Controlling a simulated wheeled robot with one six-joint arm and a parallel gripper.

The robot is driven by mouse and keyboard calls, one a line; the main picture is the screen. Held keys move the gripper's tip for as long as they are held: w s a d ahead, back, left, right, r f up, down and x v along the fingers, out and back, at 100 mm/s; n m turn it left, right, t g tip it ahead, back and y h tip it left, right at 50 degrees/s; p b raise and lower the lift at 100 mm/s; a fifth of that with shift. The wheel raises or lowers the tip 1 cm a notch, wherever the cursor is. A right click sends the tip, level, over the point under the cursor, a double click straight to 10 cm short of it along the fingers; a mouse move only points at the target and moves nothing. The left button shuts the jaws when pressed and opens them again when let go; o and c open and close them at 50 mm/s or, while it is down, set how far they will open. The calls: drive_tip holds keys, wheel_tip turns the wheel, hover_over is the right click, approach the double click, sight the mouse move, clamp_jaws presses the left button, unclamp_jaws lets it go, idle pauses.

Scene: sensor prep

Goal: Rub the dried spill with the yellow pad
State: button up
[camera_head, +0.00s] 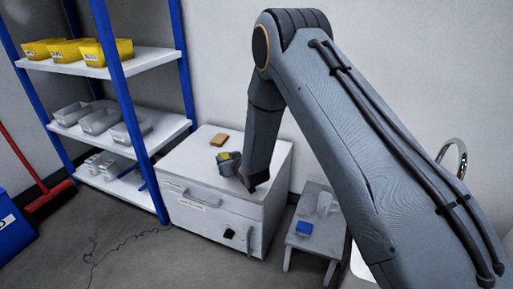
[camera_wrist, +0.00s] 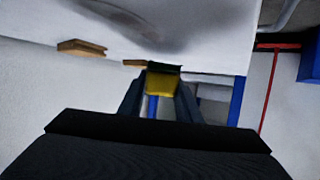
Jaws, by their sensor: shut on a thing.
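My gripper (camera_head: 229,163) is over the top of a white cabinet (camera_head: 188,167). It is shut on the yellow pad (camera_head: 224,156), which shows between the fingers in the wrist view (camera_wrist: 163,83). The pad has a dark strip along one edge. The wrist view is upside down, with the white top at the upper side. A blurred grey patch (camera_wrist: 130,18) lies on that top; it may be the dried spill or a shadow. I cannot tell whether the pad touches the top. In the head view no spill can be made out.
A tan block (camera_head: 219,139) lies at the cabinet's back; tan blocks also show in the wrist view (camera_wrist: 82,47). A blue-posted shelf (camera_head: 150,60) stands left, with yellow bins (camera_head: 75,52). A small table (camera_head: 312,245) with a blue item (camera_head: 304,228) stands right.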

drive_tip(key=shift+a+r+p, duration=0.1)
drive_tip(key=shift+r+p, duration=1.45)
drive_tip(key=shift+r, duration=1.1)
